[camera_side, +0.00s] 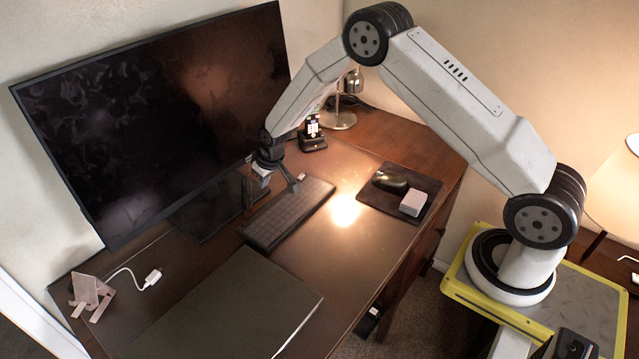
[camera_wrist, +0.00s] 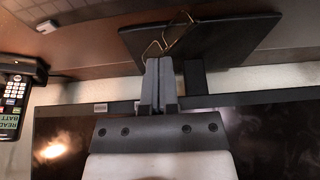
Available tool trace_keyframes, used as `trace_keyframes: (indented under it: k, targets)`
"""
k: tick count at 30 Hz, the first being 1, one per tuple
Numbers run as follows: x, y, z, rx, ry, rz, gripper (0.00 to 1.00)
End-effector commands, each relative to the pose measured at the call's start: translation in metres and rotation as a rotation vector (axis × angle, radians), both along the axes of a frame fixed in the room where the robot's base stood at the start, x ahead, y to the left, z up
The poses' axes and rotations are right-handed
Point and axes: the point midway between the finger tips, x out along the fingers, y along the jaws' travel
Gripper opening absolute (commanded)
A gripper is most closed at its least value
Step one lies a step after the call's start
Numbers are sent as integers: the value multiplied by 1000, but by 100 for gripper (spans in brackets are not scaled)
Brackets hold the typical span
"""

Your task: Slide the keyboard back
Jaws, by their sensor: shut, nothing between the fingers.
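The dark keyboard (camera_side: 290,213) lies on the wooden desk in front of the monitor stand, running diagonally in the side view.
The large monitor (camera_side: 150,110) stands behind, its dark base (camera_side: 208,210) close behind the keyboard. A phone in a dock (camera_side: 312,135) stands beyond the far end. A mouse (camera_side: 390,182) and white box (camera_side: 413,203) sit on a mat at right. A dark blotter (camera_side: 230,310) lies in front.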

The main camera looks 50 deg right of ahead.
Motion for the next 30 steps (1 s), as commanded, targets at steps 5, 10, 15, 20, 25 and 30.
trace_keyframes:
  k: [5,10,15,20,25,30]
  targets:
    - [0,0,-1,0,0,0,0]
    - [2,0,-5,0,0,0,0]
    - [5,0,-16,0,1,0,0]
    - [10,0,-32,0,2,0,0]
    - [16,0,-48,0,2,0,0]
    - [22,0,-65,0,1,1,0]
